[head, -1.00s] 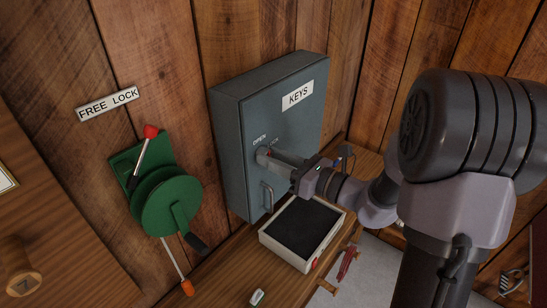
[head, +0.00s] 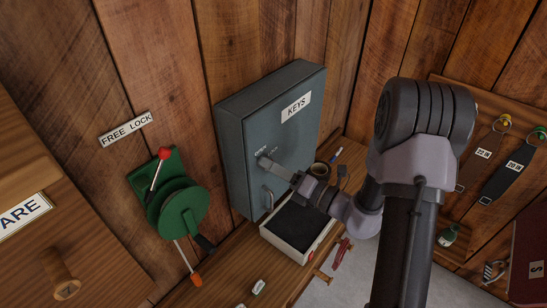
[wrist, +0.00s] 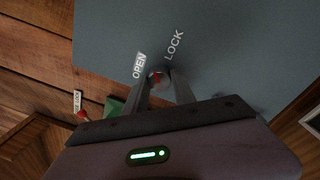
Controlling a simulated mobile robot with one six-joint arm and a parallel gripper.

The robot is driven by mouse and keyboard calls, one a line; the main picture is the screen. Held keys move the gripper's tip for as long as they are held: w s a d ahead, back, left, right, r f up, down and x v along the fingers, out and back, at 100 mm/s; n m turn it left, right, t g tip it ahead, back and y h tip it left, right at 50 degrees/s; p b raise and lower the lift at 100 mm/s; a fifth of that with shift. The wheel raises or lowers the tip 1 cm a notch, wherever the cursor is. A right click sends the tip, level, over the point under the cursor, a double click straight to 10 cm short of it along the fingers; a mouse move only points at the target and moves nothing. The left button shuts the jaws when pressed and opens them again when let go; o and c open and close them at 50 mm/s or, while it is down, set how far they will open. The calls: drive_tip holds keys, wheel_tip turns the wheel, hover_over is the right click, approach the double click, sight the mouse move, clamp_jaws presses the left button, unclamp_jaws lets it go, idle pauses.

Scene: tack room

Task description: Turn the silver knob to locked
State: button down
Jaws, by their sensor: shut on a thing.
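The grey key cabinet (head: 290,138), labelled KEYS, hangs on the plank wall with its door closed. The silver knob (wrist: 158,80) sits on its door below the words OPEN and LOCK, and a small red mark shows on it. My gripper (wrist: 160,87) is shut on the knob, a finger on each side. In the head view my gripper (head: 268,164) reaches the door from the right, and its fingers hide most of the knob. The red mark lies toward the OPEN side; the exact knob angle is hard to tell.
A door handle (head: 268,198) is below the knob. A white-rimmed tray with a dark inside (head: 296,226) stands on the shelf under the cabinet. A green lever frame (head: 182,207) is on the wall at left.

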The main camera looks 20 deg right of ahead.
drive_tip(key=shift+m+t+h+p, duration=0.4)
drive_tip(key=shift+m+p, duration=3.6)
drive_tip(key=shift+m, duration=0.8)
drive_tip(key=c, duration=1)
unclamp_jaws()
drive_tip(key=shift+c, duration=0.2)
drive_tip(key=shift+s, duration=0.1)
drive_tip(key=v, duration=1.7)
